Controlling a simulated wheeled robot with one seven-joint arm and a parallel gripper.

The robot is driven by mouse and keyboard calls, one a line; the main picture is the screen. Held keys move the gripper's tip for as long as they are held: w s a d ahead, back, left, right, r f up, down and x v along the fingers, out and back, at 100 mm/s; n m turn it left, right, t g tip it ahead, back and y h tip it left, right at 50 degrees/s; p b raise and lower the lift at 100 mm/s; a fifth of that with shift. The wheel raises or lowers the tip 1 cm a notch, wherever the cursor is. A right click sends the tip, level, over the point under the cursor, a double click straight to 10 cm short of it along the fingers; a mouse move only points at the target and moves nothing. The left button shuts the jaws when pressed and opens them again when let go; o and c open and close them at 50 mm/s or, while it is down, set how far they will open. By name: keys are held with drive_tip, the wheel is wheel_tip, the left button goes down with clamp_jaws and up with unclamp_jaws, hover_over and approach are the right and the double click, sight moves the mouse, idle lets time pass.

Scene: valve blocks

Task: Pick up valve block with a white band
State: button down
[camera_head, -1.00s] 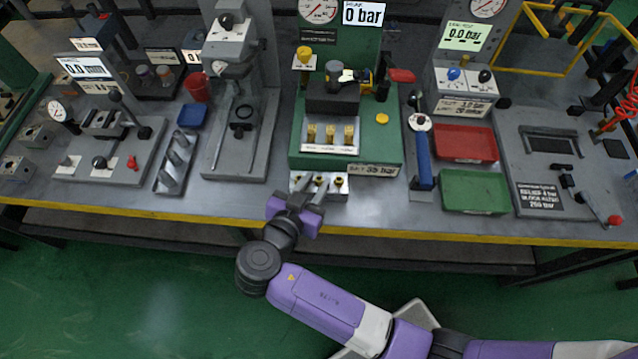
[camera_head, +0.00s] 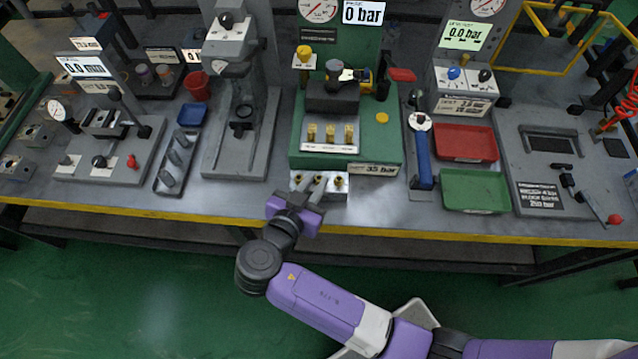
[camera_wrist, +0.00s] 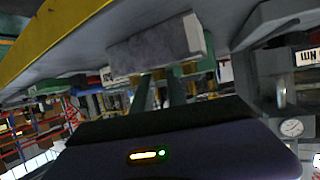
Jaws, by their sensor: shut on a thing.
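A pale metal valve block (camera_head: 337,194) with brass fittings on top is at the bench's front edge, below the green test stand. My gripper (camera_head: 311,183), with purple sides, reaches it from the front and is shut on it; its dark fingers stand among the fittings. In the wrist view the same grey block (camera_wrist: 150,45) is just past the fingers (camera_wrist: 168,92), with a lighter part at its right end. I cannot tell whether this lighter part is a white band. The fingers hide part of the block and its middle fitting.
The green test stand (camera_head: 298,150) is close behind the block. A grey press (camera_head: 215,165) stands to the left. A blue-handled tool (camera_head: 423,160), a red tray (camera_head: 465,158) and a green tray (camera_head: 475,208) are to the right. The yellow bench edge (camera_head: 400,233) runs in front.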

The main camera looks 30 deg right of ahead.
drive_tip(key=shift+w+r, duration=0.1)
drive_tip(key=shift+r, duration=0.15)
idle(0.7)
